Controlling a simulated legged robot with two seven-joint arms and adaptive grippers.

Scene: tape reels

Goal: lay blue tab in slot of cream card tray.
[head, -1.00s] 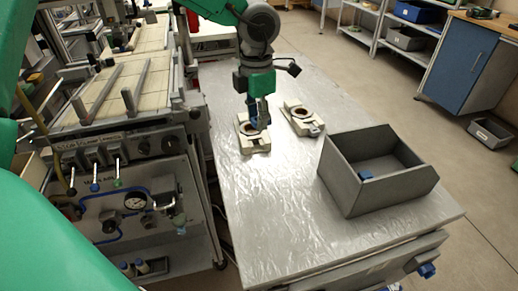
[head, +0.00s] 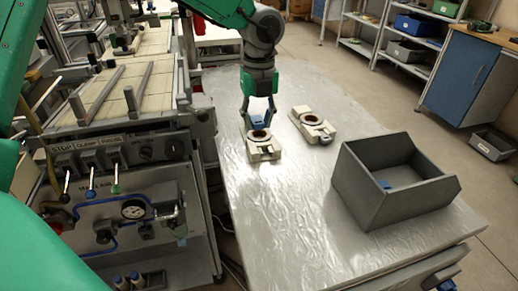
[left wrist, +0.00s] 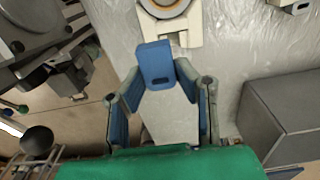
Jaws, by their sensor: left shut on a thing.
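My left gripper (head: 259,116) is shut on a blue tab (head: 258,121) and holds it over the nearer cream card tray (head: 264,155). In the left wrist view the blue tab (left wrist: 156,60) is a flat plate with rounded corners and a dark slot, between the fingertips. The cream card tray (left wrist: 182,36) lies just beyond it, with a round ring at its far end. The tab partly covers the tray there, and I cannot tell whether they touch. A second cream tray (head: 305,115) lies to the right. My right gripper is out of view.
A grey open bin (head: 374,203) stands on the right of the table, with a small blue piece (head: 384,185) inside. A machine with a control panel (head: 130,180) borders the table's left side. The front of the shiny tabletop (head: 280,215) is clear.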

